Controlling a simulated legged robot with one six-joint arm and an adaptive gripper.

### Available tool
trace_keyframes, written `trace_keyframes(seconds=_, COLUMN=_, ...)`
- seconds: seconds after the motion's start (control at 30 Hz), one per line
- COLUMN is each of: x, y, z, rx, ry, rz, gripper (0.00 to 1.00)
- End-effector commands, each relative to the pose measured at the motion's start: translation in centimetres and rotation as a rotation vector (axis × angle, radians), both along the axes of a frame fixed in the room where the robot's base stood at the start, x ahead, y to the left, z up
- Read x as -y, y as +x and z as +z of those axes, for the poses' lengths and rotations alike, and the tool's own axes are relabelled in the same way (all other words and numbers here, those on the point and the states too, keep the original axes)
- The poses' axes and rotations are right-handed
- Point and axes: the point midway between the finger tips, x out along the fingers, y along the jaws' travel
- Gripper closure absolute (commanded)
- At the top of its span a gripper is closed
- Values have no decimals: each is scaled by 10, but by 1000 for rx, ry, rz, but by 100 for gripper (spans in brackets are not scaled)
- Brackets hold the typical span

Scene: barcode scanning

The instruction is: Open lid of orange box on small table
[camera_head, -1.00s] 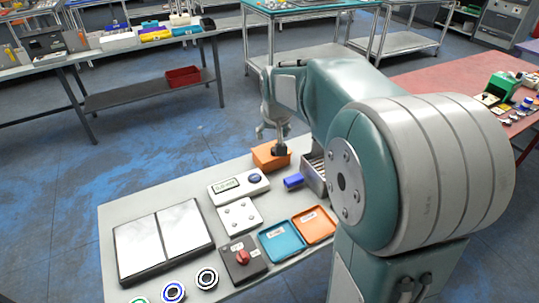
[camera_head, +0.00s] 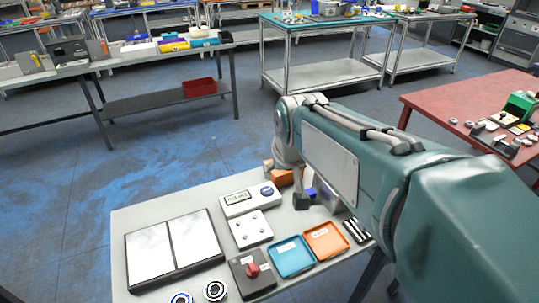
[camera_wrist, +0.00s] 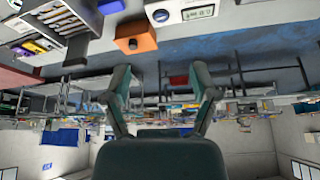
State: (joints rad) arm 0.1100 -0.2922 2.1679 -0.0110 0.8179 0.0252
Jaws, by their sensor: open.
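The orange box (camera_head: 282,178) stands at the far edge of the small light table (camera_head: 150,207), partly hidden behind my arm in the head view. In the wrist view, which looks upside down, the orange box (camera_wrist: 143,34) shows at the top, with a dark round knob on one face. Its lid looks shut, though the box is small in view. My gripper (camera_wrist: 164,76) is open and empty, its two fingers spread apart. It points past the box and does not touch it in the wrist view. My arm mostly hides the gripper in the head view.
On the small table are a white device with a display (camera_head: 247,201), a white plate (camera_head: 251,229), a black box with a red knob (camera_head: 251,270), blue (camera_head: 291,257) and orange (camera_head: 326,240) trays and a two-panel plate (camera_head: 174,248). A red table (camera_head: 440,92) stands right.

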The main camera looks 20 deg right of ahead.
Motion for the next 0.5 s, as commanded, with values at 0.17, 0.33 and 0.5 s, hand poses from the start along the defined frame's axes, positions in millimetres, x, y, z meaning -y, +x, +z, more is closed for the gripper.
trace_keyframes(seconds=0.17, x=0, y=0, z=0, rx=0, ry=0, rz=0, gripper=24)
trace_keyframes(seconds=0.33, x=0, y=0, z=0, rx=0, ry=0, rz=0, gripper=24)
trace_keyframes(seconds=0.5, x=-4, y=-10, z=1, rx=4, ry=0, rz=8, gripper=24)
